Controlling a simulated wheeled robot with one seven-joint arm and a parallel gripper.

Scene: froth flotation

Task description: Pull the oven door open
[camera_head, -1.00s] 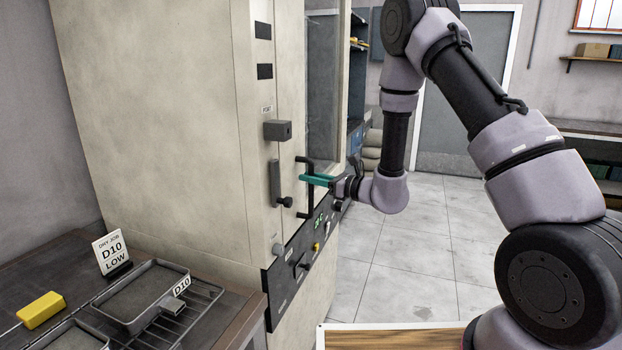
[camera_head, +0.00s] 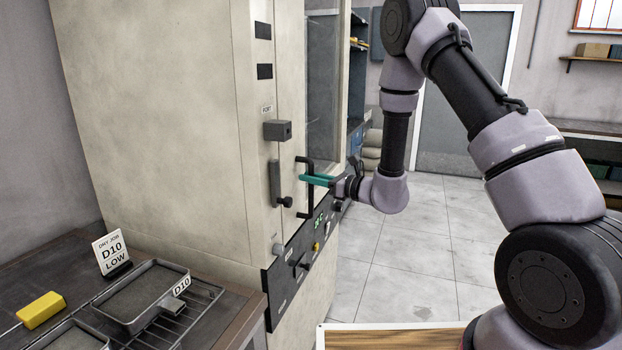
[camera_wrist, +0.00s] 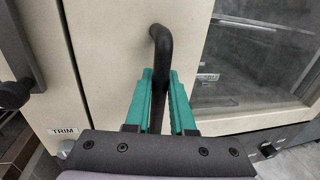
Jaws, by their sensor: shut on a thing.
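The oven (camera_head: 160,130) is a tall cream cabinet at the left of the head view. Its door (camera_head: 318,110) has a glass window and looks closed against the body. A black bar handle (camera_head: 309,166) stands upright on the door, and it also shows in the wrist view (camera_wrist: 161,45). My gripper (camera_head: 314,180) has teal fingers and is shut on this handle. In the wrist view my gripper (camera_wrist: 158,100) has one finger on each side of the bar. The part of the bar between the fingers is partly hidden.
A control panel (camera_head: 300,255) with knobs sits below the door. The tiled floor (camera_head: 425,260) right of the oven is clear.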

